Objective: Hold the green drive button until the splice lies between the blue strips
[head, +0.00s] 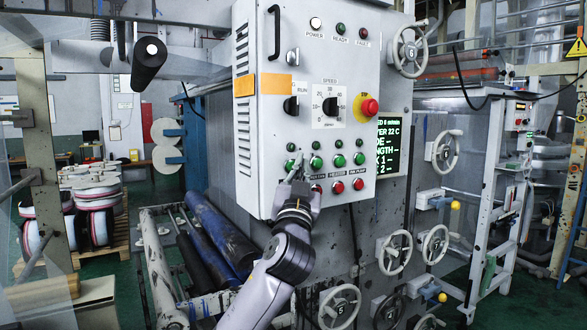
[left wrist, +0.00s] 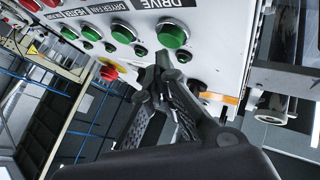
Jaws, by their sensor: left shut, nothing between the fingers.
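The green drive button (left wrist: 173,34) sits under the DRIVE label in the left wrist view, at the end of a row of green buttons. In the head view it is at the left end of the row, largely hidden by my fingertips. My left gripper (head: 299,168) is shut and empty, its tips up at the panel by this button. In the left wrist view the closed fingertips (left wrist: 163,58) lie just below the button's face; I cannot tell whether they touch it. I cannot make out the splice or the blue strips. My right gripper is not in view.
Other green buttons (head: 338,160) and red buttons (head: 338,187) sit close beside on the control panel (head: 262,120). A selector knob (head: 291,105) and a red emergency button (head: 369,107) are above. A display (head: 388,145) and handwheels (head: 394,252) are to the right. Rolls (head: 220,235) lie lower left.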

